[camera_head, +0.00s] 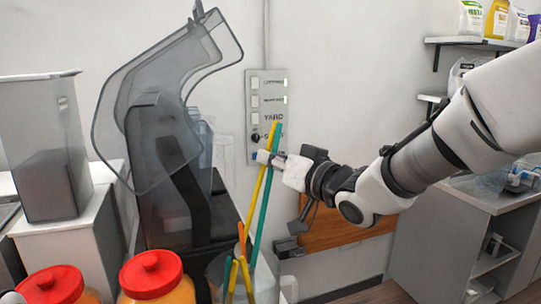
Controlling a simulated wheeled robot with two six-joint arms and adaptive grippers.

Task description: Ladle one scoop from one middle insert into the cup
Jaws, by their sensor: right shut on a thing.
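My right gripper (276,160) reaches in from the right on its white and grey arm. Its tip is in front of the wall, where long yellow and teal straws (262,190) cross it in the picture. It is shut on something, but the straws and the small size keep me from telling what. I cannot tell whether the straws touch it. My left gripper is not in view. No ladle, middle insert or target cup can be made out clearly.
A tall dark machine with a clear grey cover (165,90) stands left of centre. Red-lidded jars (152,272) and a clear straw holder (262,285) are in front. A grey bin (45,145) is at left. A wall panel (254,103) and a shelf unit (490,215) stand behind.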

